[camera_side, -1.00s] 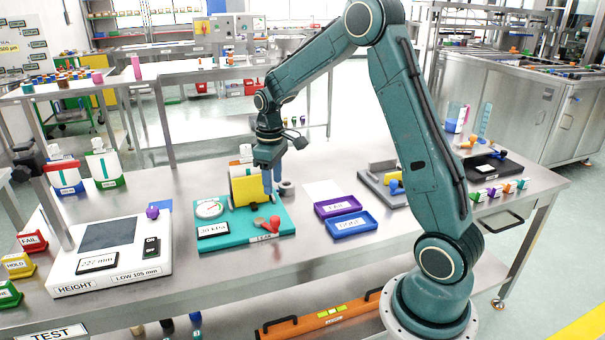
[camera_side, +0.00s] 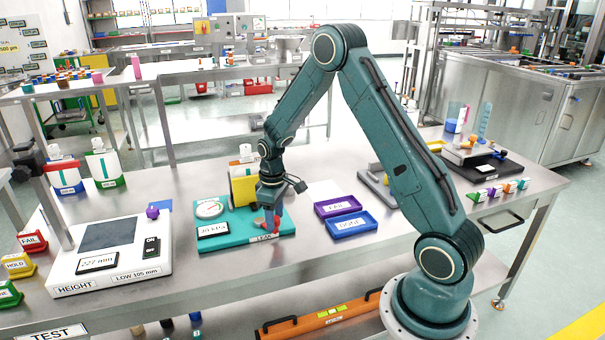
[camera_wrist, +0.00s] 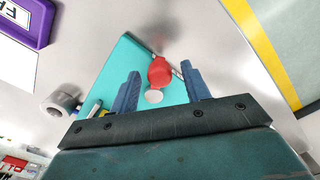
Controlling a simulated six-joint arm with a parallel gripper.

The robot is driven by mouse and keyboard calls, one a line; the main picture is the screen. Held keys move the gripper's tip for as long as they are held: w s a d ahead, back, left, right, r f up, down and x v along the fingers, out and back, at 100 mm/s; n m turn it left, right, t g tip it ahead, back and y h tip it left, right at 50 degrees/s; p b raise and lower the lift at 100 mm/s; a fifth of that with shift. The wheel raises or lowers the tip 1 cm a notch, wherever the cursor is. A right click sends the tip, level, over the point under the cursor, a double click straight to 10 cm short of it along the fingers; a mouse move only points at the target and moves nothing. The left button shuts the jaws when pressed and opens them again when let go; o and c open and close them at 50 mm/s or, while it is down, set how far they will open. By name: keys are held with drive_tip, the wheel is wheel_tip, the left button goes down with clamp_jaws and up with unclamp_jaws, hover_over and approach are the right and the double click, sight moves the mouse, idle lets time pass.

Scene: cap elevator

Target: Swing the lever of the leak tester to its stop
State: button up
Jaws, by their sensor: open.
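The leak tester is a teal base (camera_side: 215,238) with a round gauge (camera_side: 209,209), a "20 kPa" display (camera_side: 213,230), a yellow block (camera_side: 243,190) and a "LEAK" label (camera_side: 264,238). Its red lever (camera_side: 276,225) is at the front right of the base, partly hidden by my fingers. In the wrist view the lever's red knob (camera_wrist: 159,72) lies between my two fingers, with visible gaps on both sides. My gripper (camera_side: 271,224) is open and points down over the lever. In the wrist view my gripper (camera_wrist: 161,82) straddles the knob.
Purple (camera_side: 338,206) and blue (camera_side: 351,224) trays lie to the right of the tester. A white height gauge (camera_side: 112,255) stands to the left. A grey ring-shaped part (camera_wrist: 61,101) sits beside the teal base in the wrist view. The table in front of the tester is clear.

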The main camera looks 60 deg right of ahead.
drive_tip(key=shift+c, duration=0.2)
clamp_jaws()
drive_tip(key=shift+d, duration=0.15)
drive_tip(key=shift+s+d+n, duration=0.1)
drive_tip(key=shift+d+n, duration=0.3)
drive_tip(key=shift+n, duration=0.4)
drive_tip(key=shift+s+d+n, duration=0.1)
drive_tip(key=shift+d+n, duration=0.3)
drive_tip(key=shift+n, duration=0.4)
drive_tip(key=n, duration=0.1)
drive_tip(key=d+n, duration=0.1)
drive_tip(key=shift+w+d+n, duration=0.15)
drive_tip(key=shift+d+n, duration=0.1)
drive_tip(key=shift+n, duration=0.05)
drive_tip(key=d+n, duration=0.1)
drive_tip(key=n, duration=0.2)
drive_tip(key=shift+w+d+n, duration=0.3)
drive_tip(key=shift+w+d, duration=0.1)
drive_tip(key=shift+w+d+n, duration=0.25)
drive_tip(key=shift+d+n, duration=0.05)
drive_tip(key=shift+n, duration=0.4)
drive_tip(key=shift+w+d+n, duration=0.25)
drive_tip(key=shift+d+n, duration=0.05)
drive_tip(key=shift+n, duration=0.4)
